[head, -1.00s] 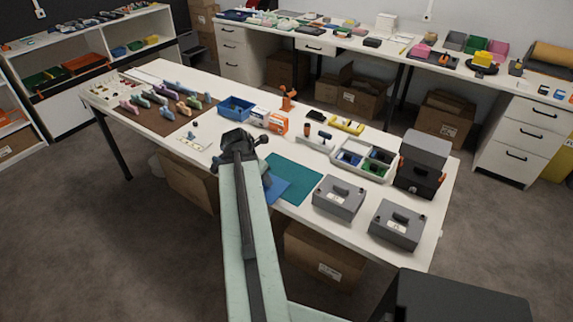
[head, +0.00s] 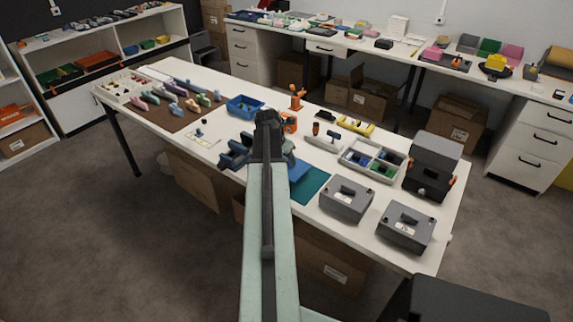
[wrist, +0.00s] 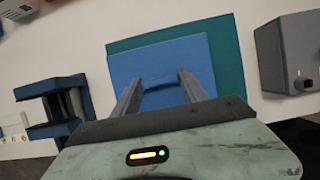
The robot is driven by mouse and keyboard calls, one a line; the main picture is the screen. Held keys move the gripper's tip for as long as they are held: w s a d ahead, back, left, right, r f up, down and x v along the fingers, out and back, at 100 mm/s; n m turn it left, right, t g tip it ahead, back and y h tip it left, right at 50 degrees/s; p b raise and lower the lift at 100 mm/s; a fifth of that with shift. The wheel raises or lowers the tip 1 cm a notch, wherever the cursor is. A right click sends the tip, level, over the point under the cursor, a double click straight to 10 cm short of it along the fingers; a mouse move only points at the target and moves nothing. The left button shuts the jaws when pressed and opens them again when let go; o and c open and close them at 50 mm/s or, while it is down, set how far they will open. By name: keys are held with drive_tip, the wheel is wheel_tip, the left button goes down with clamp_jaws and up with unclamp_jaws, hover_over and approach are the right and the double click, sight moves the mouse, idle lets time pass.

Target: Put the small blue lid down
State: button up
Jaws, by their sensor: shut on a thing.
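The small blue lid (wrist: 160,55) is a flat blue panel over the teal mat (wrist: 229,60). In the wrist view my gripper (wrist: 163,86) has one finger on each side of a grip at the lid's near edge, and it is shut on the lid. In the head view the lid (head: 301,172) shows just right of my arm, over the left part of the mat (head: 314,186). My arm hides some of the lid, and my fingertips are hidden there. I cannot tell whether the lid touches the mat.
A dark blue stand (head: 236,154) is left of my arm; it also shows in the wrist view (wrist: 55,105). Grey boxes (head: 345,199) stand right of the mat. A divided tray (head: 371,160) and a blue bin (head: 244,107) are farther back on the white table.

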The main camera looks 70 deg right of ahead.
wheel_tip(320, 180, down, 3)
drive_tip(key=shift+f+b, duration=0.1)
drive_tip(key=shift+b, duration=0.65)
drive_tip(key=shift+a+r, duration=0.1)
drive_tip(key=shift+r, duration=0.15)
drive_tip(key=o, duration=1)
drive_tip(key=shift+f, duration=0.25)
drive_tip(key=o, duration=0.5)
drive_tip(key=shift+r, duration=0.1)
drive_tip(key=shift+c, duration=0.2)
drive_tip(key=shift+r+p, duration=0.35)
drive_tip(key=shift+p, duration=0.1)
drive_tip(key=p+v, duration=1)
drive_tip(key=v, duration=0.1)
drive_tip(key=shift+a+r+p, duration=0.25)
drive_tip(key=shift+p, duration=0.1)
